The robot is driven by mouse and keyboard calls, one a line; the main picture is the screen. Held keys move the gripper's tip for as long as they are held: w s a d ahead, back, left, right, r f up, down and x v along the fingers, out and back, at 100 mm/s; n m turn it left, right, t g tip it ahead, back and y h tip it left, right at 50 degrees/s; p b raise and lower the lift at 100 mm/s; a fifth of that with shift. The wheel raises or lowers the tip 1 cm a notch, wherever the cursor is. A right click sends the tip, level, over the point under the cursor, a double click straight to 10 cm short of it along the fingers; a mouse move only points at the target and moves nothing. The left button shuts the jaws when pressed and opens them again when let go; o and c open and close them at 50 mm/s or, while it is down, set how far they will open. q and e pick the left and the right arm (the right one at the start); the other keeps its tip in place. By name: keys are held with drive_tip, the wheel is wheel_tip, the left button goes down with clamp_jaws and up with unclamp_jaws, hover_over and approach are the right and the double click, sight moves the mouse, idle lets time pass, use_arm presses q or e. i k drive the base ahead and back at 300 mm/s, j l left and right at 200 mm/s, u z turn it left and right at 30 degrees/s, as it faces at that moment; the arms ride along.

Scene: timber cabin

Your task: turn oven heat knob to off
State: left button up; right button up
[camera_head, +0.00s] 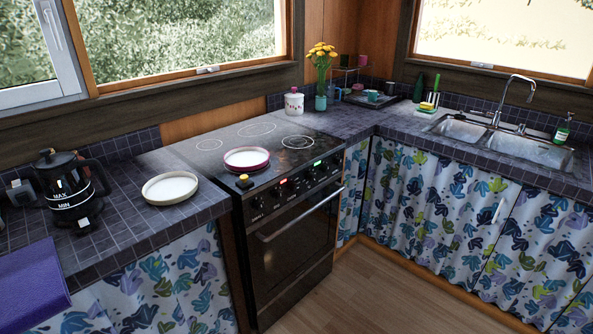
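The black oven (292,244) stands between two tiled counters, with its door shut. Its front control panel (290,187) carries several dark knobs and small lit red and green displays. One knob (258,202) sits near the panel's left end. The knobs are too small for me to tell which is the heat knob or where it points. Neither my left nor my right gripper is in the camera_head view.
A white plate (170,188) and a black coffee maker (70,188) stand on the left counter. The wooden floor (375,290) before the oven is clear.

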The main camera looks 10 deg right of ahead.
sight(311, 177)
drive_tip(key=i+l+u, duration=0.15)
drive_tip(key=i, duration=0.35)
drive_tip(key=i+l+u, duration=0.2)
drive_tip(key=i, duration=0.35)
drive_tip(key=i+l+u, duration=0.15)
drive_tip(key=i+l, duration=0.15)
drive_tip(key=i, duration=0.2)
